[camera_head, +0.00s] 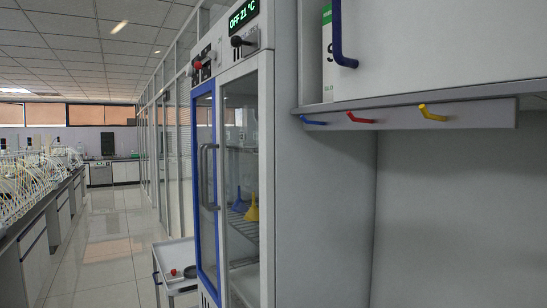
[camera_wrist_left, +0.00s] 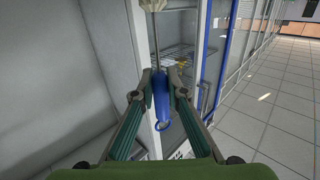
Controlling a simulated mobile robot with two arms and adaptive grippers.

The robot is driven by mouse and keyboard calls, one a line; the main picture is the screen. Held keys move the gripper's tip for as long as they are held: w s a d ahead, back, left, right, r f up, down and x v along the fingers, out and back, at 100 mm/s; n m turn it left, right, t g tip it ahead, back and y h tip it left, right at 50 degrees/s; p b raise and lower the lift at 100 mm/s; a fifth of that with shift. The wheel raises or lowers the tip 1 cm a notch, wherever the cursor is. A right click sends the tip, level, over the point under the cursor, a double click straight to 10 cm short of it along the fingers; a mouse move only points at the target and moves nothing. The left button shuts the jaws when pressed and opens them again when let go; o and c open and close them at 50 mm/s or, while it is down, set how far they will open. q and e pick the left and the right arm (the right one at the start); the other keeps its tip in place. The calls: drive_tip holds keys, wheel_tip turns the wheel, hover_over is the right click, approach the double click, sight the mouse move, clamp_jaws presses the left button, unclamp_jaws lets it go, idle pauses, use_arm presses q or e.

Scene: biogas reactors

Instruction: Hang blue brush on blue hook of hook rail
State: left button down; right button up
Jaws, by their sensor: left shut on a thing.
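The hook rail (camera_head: 480,114) runs under the wall cupboard in the head view. Its blue hook (camera_head: 312,121) is at the left end, with a red hook (camera_head: 358,118) and a yellow hook (camera_head: 432,113) to the right; all look empty. In the left wrist view my left gripper (camera_wrist_left: 160,76) is shut on the blue handle of the blue brush (camera_wrist_left: 161,100). A thin stem leads from the handle to pale bristles at the top edge, partly cut off. A loop shows at the handle's near end. The head view shows neither gripper nor the brush.
A glass-door cabinet (camera_head: 287,180) with a blue-framed door (camera_head: 207,180) stands left of the rail, funnels inside. A cupboard door with a blue handle (camera_head: 341,45) is above the rail. A small trolley (camera_head: 172,250) stands lower left. The space below the rail looks clear.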

use_arm(q)
drive_tip(key=w+d+r+m+g+h+p, duration=0.1)
drive_tip(key=w+d+r+m+h, duration=0.2)
drive_tip(key=r, duration=0.7)
drive_tip(key=w+d+r+h+p, duration=0.2)
drive_tip(key=w+d+r, duration=0.25)
drive_tip(key=r, duration=0.55)
wheel_tip(320, 180, up, 20)
drive_tip(key=s+f+p, duration=0.1)
drive_tip(key=s+p, duration=0.1)
drive_tip(key=s, duration=0.1)
drive_tip(key=w+d+f, duration=0.1)
drive_tip(key=w+d, duration=0.5)
drive_tip(key=d, duration=0.3)
drive_tip(key=shift+g, duration=0.4)
use_arm(e)
drive_tip(key=shift+s+a+r, duration=0.2)
drive_tip(key=shift+s+r, duration=0.05)
drive_tip(key=shift+r, duration=0.55)
drive_tip(key=shift+s+a+r, duration=0.15)
drive_tip(key=shift+s+r, duration=0.1)
drive_tip(key=shift+r, duration=0.6)
drive_tip(key=shift+s+a+r, duration=0.2)
drive_tip(key=shift+s+r, duration=0.05)
drive_tip(key=shift+r, duration=0.55)
use_arm(q)
drive_tip(key=shift+f, duration=0.1)
